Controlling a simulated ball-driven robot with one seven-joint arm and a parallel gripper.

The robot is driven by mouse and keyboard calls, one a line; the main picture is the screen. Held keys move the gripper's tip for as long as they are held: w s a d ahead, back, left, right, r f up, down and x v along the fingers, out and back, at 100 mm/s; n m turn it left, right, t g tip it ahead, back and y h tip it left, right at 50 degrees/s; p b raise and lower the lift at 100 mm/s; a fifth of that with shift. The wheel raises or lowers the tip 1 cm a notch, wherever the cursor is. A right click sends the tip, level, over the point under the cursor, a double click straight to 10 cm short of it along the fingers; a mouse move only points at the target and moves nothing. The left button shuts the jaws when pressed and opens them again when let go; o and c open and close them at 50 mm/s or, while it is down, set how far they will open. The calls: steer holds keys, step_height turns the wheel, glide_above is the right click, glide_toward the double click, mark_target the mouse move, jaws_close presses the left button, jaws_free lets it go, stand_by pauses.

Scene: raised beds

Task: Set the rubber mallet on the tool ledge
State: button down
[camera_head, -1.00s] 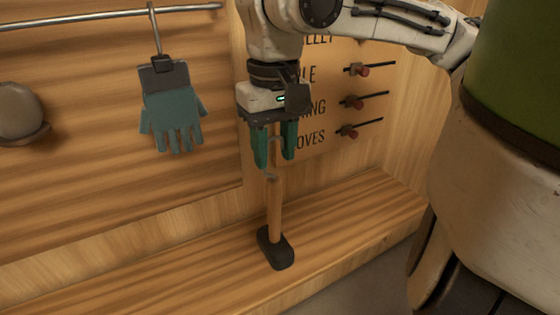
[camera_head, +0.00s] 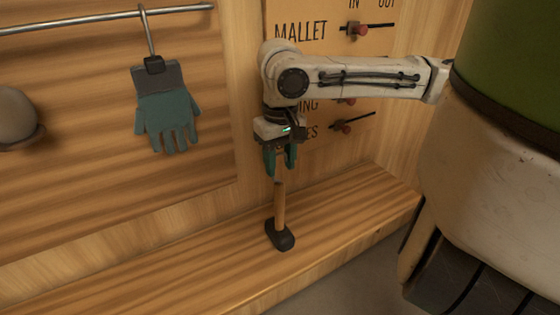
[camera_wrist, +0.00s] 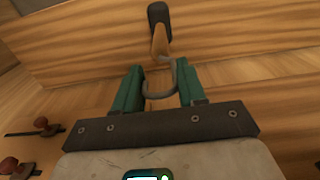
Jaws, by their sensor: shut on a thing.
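The rubber mallet (camera_head: 279,207) hangs head down, with a wooden handle and a black head (camera_head: 280,235). My gripper (camera_head: 280,168) is above it, shut on the upper end of the handle. In the wrist view the green fingers (camera_wrist: 160,88) stand either side of a grey loop (camera_wrist: 172,76) at the handle's end, and the black head (camera_wrist: 159,14) points away. The tool ledge (camera_head: 150,277) is the long wooden shelf below. The mallet is about upright over it. The head's underside looks at or very near the ledge surface; I cannot tell whether it touches.
A teal glove (camera_head: 166,112) hangs from a metal rail (camera_head: 90,20) on the left. A rounded pale object (camera_head: 16,118) is at the left edge. A label board (camera_head: 325,55) with red sliders stands behind my arm. The ledge is clear on both sides of the mallet.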

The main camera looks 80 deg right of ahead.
steer(key=shift+f, duration=0.5)
steer(key=shift+f, duration=0.3)
steer(key=c, duration=0.6)
jaws_free()
steer(key=shift+c, duration=0.2)
steer(key=shift+r, duration=0.1)
step_height(320, 180, up, 12)
steer(key=shift+r+p, duration=0.2)
steer(key=shift+p, duration=0.1)
